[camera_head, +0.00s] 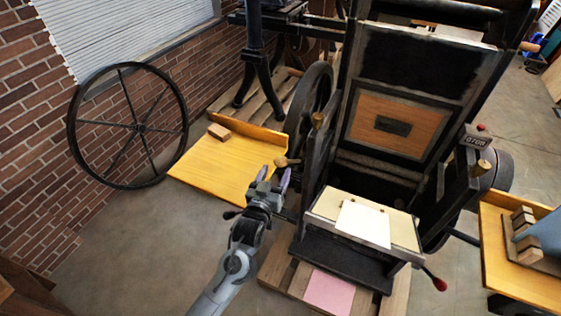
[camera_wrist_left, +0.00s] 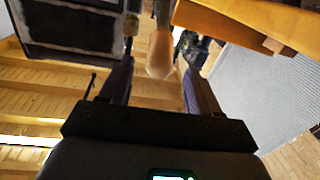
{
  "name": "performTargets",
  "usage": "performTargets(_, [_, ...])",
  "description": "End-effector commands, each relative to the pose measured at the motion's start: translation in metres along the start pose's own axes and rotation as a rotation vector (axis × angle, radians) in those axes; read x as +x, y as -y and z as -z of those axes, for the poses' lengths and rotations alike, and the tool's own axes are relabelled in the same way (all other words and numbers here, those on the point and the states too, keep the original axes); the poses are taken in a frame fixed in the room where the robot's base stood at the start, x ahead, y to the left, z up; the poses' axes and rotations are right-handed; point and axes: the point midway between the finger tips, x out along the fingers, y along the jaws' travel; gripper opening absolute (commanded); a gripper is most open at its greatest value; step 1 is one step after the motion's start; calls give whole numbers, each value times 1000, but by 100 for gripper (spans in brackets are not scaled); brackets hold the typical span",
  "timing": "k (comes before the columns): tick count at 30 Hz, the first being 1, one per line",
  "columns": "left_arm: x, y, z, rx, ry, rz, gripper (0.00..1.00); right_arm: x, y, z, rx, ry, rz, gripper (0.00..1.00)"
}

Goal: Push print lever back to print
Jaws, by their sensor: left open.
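The dark iron hand press (camera_head: 335,90) stands in the middle of the head view. A lever with a pale wooden handle (camera_head: 287,162) sticks out at its left side, and I take this for the print lever. My left gripper (camera_head: 275,176) is open just in front of the handle, its two fingers pointing up toward it. In the left wrist view the wooden handle (camera_wrist_left: 160,52) appears between the two fingertips (camera_wrist_left: 158,74), with a gap on both sides. I cannot tell whether the handle is within finger depth. My right gripper is not in view.
A yellow side board (camera_head: 225,165) with a wooden block (camera_head: 219,131) lies left of the lever. White paper (camera_head: 363,223) lies on the press bed. A red-tipped handle (camera_head: 437,284) sticks out at the right front. Another yellow shelf (camera_head: 500,265) stands at the right edge.

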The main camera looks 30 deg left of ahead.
Motion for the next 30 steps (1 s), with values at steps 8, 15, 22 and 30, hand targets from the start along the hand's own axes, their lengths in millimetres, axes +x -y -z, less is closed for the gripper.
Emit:
performTargets(8, [40, 0, 0, 1, -1, 0, 62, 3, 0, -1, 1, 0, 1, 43])
performTargets(15, [54, 0, 0, 1, 1, -1, 62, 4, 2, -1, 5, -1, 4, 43])
performTargets(22, [55, 0, 0, 1, 1, -1, 62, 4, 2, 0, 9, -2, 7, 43])
performTargets(30, [55, 0, 0, 1, 1, -1, 32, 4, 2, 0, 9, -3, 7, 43])
